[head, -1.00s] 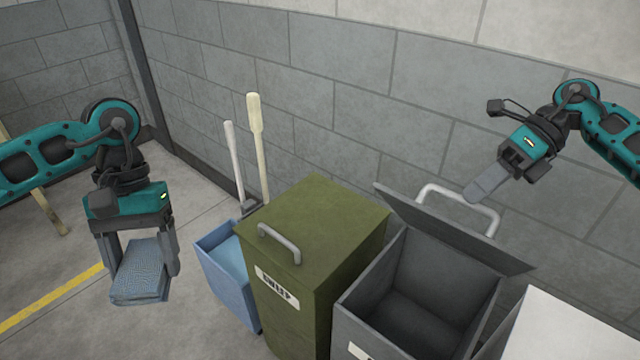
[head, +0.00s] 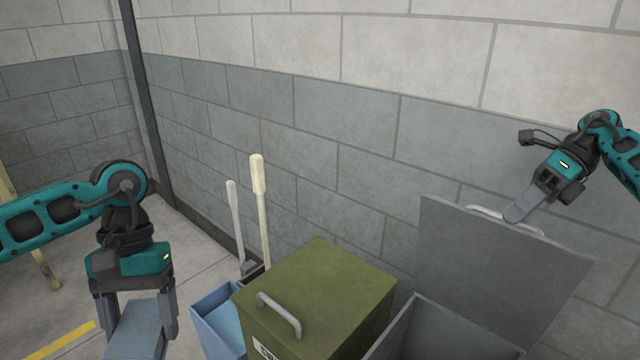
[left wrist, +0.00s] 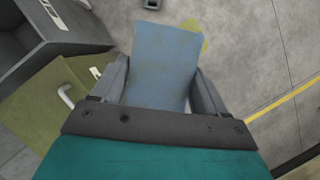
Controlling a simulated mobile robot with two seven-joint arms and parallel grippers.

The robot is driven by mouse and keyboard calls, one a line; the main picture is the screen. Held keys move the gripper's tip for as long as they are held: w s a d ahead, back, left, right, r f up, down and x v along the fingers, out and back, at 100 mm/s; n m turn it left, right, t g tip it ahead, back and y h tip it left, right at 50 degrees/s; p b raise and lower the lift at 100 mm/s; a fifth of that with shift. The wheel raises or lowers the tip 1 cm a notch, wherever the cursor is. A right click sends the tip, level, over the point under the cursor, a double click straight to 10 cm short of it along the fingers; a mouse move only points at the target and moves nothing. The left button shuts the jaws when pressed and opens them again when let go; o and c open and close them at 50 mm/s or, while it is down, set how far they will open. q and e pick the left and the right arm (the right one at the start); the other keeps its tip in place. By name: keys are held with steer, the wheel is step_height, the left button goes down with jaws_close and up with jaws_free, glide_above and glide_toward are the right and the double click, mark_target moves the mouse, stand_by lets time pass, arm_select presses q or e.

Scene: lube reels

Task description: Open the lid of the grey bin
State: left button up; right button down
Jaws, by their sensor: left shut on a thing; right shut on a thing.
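The grey bin (head: 445,335) stands at the lower right of the head view, its front cut off by the frame. Its lid (head: 500,265) is raised steeply, near upright, with the opening showing below. The pale bar handle (head: 485,212) is at the lid's top edge. My right gripper (head: 518,210) is at that edge, shut on the handle; the fingers overlap the bar. My left gripper (head: 140,312) is shut on a blue pad or folded cloth (head: 137,335), away from the bins. The pad also shows in the left wrist view (left wrist: 165,65).
A green lidded bin (head: 325,285) stands left of the grey bin. A blue open bin (head: 218,318) is beyond it, with two pale long handles (head: 258,205) behind. A block wall (head: 340,195) runs close behind the bins. The floor at left is mostly clear.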

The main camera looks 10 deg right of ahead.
arm_select(q)
steer(key=shift+f, duration=0.1)
arm_select(e)
steer(key=shift+s+f, duration=0.1)
steer(key=shift+f, duration=0.85)
steer(key=c, duration=1.5)
jaws_free()
steer(key=shift+d+f, duration=0.1)
arm_select(q)
steer(key=shift+w+d+f, duration=0.1)
steer(key=shift+w, duration=0.05)
arm_select(e)
steer(key=shift+o, duration=0.9)
steer(key=shift+w+d+f, duration=0.1)
steer(key=shift+w, duration=0.1)
steer(key=shift+o, duration=1)
